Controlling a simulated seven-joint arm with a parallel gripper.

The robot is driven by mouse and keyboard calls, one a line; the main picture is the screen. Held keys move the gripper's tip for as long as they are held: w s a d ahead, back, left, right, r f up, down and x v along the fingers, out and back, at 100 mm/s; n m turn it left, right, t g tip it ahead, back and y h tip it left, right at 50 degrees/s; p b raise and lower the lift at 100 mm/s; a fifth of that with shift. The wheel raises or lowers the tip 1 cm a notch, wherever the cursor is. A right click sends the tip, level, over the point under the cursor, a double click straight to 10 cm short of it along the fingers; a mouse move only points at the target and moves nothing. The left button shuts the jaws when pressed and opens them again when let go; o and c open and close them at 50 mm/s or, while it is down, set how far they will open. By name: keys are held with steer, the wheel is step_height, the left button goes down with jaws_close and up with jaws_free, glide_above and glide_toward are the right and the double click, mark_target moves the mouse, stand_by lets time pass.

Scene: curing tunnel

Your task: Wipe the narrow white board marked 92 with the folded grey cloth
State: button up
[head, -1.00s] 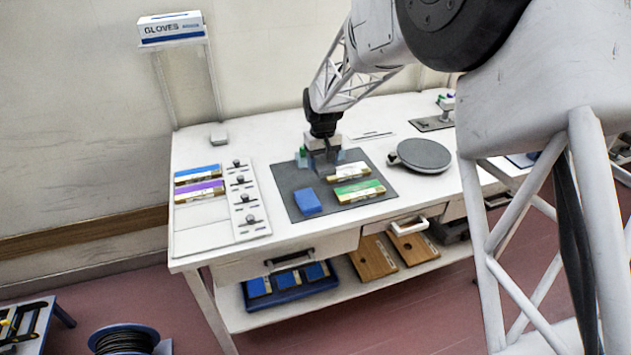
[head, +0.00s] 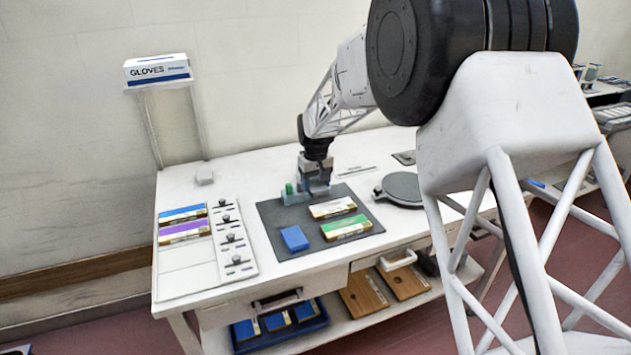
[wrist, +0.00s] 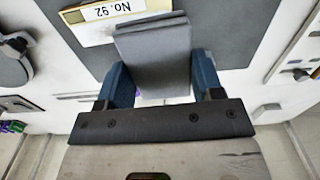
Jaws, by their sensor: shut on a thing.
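The narrow white board (head: 332,207) lies on the dark mat (head: 275,217). Its "No. 92" label shows upside down on the board (wrist: 92,36) at the top of the wrist view. My gripper (head: 316,191) is at the mat's back edge, just behind the board's left part. In the wrist view my gripper (wrist: 160,84) has its blue fingers shut on the folded grey cloth (wrist: 153,55). The cloth overlaps the board's edge in that view; I cannot tell whether they touch. The cloth is hard to make out in the head view.
A green board (head: 346,227) and a blue block (head: 294,238) lie on the mat in front. A small green object (head: 289,188) stands left of my gripper. A round grey plate (head: 401,188) is to the right. A knobbed strip (head: 233,235) stands left, beside blue and purple boards.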

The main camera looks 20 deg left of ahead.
mark_target(315, 209)
steer(key=shift+f, duration=3.05)
steer(key=shift+w+d+f, duration=0.35)
steer(key=shift+d+f, duration=0.05)
steer(key=shift+w+d+f, duration=0.2)
steer(key=shift+w+d, duration=1.65)
steer(key=shift+w+d+r, duration=0.15)
steer(key=shift+w+d, duration=0.35)
steer(key=shift+w, duration=0.05)
steer(key=shift+w+d, duration=1.05)
steer(key=shift+s+a, duration=0.35)
steer(key=shift+s, duration=0.05)
steer(key=shift+s+a, duration=0.5)
steer(key=shift+a, duration=0.05)
steer(key=shift+s+a, duration=1.35)
steer(key=shift+s, duration=0.05)
steer(key=shift+s+a, duration=0.45)
steer(key=shift+a, duration=0.05)
steer(key=shift+s+a, duration=1.1)
steer(key=shift+s, duration=0.05)
steer(key=shift+w+r, duration=0.1)
steer(key=shift+r, duration=3.85)
steer(key=shift+f, duration=0.15)
